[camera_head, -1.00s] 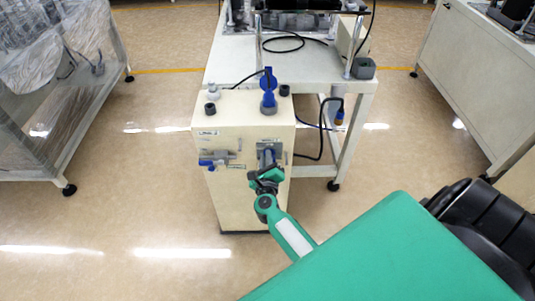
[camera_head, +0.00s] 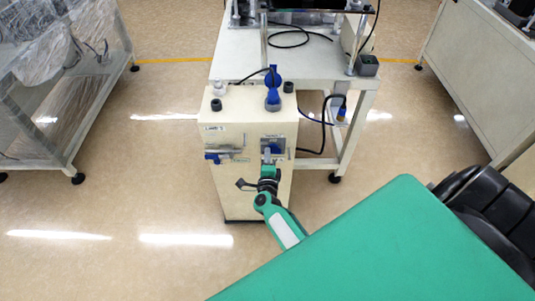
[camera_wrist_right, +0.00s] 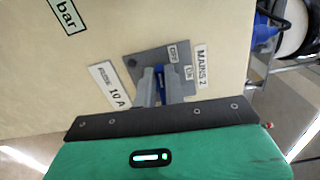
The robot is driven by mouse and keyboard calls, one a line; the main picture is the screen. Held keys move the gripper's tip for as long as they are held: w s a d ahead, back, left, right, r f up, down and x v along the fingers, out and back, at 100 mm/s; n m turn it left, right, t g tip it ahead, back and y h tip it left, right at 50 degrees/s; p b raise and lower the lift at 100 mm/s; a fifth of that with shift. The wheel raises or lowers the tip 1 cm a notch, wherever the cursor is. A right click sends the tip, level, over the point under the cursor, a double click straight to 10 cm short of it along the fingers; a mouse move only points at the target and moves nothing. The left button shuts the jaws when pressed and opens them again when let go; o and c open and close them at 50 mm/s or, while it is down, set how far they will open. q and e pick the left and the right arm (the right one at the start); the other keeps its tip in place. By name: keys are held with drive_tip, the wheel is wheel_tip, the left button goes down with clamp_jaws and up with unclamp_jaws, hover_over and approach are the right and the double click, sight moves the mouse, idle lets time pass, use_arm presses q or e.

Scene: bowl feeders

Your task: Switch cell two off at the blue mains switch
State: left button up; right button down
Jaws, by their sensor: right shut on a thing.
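The mains switch (camera_wrist_right: 133,62) is a grey plate with a blue lever (camera_wrist_right: 159,72) on the front of a cream cabinet (camera_head: 240,195). A label reading MAINS 2 (camera_wrist_right: 202,66) is beside the plate in the right wrist view. Two small tags on the plate are hard to read. My right gripper (camera_wrist_right: 160,90) is shut on the blue lever, one finger on each side. My left gripper is not in view.
A second blue handle (camera_head: 213,156) is on the cabinet's left front. A blue valve handle (camera_head: 272,85) and dark knobs stand on top. A label reading 10 A (camera_wrist_right: 110,84) is near the switch. A white table (camera_head: 230,62) with cables stands behind.

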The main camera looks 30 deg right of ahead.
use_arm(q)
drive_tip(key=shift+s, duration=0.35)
use_arm(e)
drive_tip(key=shift+f+n, duration=0.15)
drive_tip(key=shift+n, duration=0.45)
drive_tip(key=c, duration=1.5)
unclamp_jaws()
